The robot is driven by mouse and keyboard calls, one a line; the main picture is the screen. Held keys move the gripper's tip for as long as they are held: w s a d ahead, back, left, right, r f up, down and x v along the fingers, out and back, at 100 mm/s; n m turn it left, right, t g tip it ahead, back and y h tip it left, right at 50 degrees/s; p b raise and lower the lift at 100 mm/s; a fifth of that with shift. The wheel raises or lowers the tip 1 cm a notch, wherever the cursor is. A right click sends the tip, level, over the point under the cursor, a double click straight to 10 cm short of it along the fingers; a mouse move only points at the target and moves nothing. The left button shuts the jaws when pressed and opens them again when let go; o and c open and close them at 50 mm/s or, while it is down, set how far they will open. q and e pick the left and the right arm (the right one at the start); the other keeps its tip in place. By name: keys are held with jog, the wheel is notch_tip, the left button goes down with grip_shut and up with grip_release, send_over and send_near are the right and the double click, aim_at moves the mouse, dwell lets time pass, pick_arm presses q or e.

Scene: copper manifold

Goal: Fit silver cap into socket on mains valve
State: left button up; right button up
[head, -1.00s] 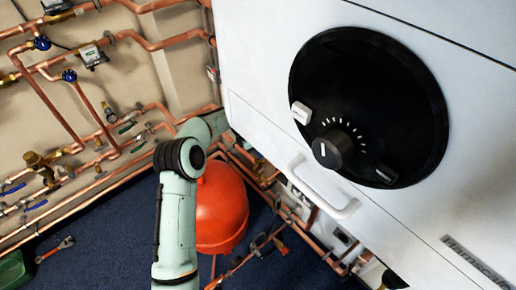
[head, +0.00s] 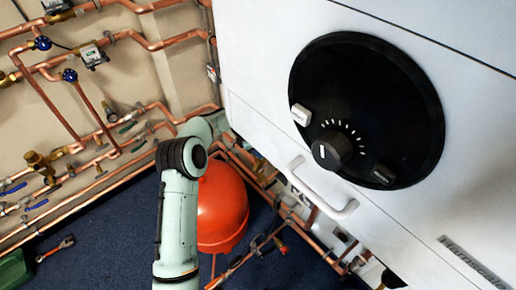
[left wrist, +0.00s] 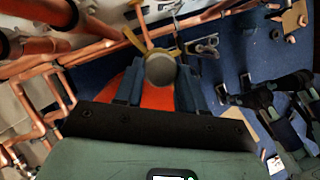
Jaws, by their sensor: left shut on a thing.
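My left gripper (left wrist: 158,78) shows in the left wrist view, its two dark blue fingers shut on a round, dull silver cap (left wrist: 160,69). The cap's flat round face is toward the wrist camera. A yellow part (left wrist: 136,38) shows just behind the cap, beside copper pipework; I cannot tell whether they touch. The socket is not visible, and I cannot tell for certain which fitting is the mains valve. In the head view my arm reaches toward the pipes beside the boiler, and its gripper is hidden.
The white boiler (head: 262,125) with a black dial panel and a handle (head: 318,195) fills the right of the head view. A red-orange vessel (head: 222,210) stands close to my arm. Copper pipes with valves line the left wall. A wrench (head: 55,249) lies on the blue floor.

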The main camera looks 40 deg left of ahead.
pick_arm(q)
jog(key=shift+f, duration=0.6)
jog(key=o, duration=1.1)
jog(key=shift+o, duration=0.2)
jog(key=p+v, duration=0.1)
jog(key=v, duration=1.2)
jog(key=shift+r, duration=0.25)
jog(key=shift+s+f, duration=0.1)
